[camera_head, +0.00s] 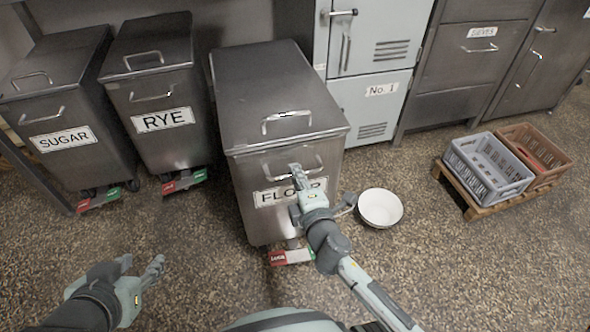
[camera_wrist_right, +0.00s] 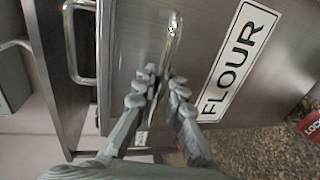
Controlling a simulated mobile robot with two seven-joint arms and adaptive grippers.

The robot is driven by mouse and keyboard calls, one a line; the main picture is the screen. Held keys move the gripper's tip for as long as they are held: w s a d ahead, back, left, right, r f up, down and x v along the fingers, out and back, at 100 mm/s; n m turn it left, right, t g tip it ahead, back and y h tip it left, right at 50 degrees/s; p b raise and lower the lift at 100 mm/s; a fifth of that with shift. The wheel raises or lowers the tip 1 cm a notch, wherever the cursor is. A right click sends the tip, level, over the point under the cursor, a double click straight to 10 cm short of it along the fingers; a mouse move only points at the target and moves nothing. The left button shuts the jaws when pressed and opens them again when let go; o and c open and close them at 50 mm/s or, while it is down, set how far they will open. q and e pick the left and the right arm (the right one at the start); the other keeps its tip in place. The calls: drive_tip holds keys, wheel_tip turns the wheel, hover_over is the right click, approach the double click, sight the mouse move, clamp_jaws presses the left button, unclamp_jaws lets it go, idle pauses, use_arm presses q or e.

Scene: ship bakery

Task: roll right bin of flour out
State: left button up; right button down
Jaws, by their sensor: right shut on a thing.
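The flour bin (camera_head: 262,92) is a steel bin with a sloped lid, a lid handle, a front handle and a FLOUR label (camera_wrist_right: 238,55). It stands farther forward than the bins to its left. My right gripper (camera_head: 297,172) is at the bin's front, shut on the front handle (camera_head: 318,160). In the right wrist view the fingers (camera_wrist_right: 160,85) close around the end of that handle (camera_wrist_right: 174,32). The arm covers part of the label. A red pedal marked LOCK (camera_head: 278,258) shows at the bin's base. My left gripper (camera_head: 141,270) is open and empty, low at the left, above the floor.
The rye bin (camera_head: 150,60) and sugar bin (camera_head: 58,80) stand left of the flour bin. A white bowl (camera_head: 380,208) lies on the floor close to its right. Crates (camera_head: 487,168) sit on a pallet at right. Lockers (camera_head: 372,60) stand behind. The front floor is mostly clear.

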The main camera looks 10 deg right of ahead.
drive_tip(key=shift+s+d, duration=0.1)
drive_tip(key=shift+s, duration=0.25)
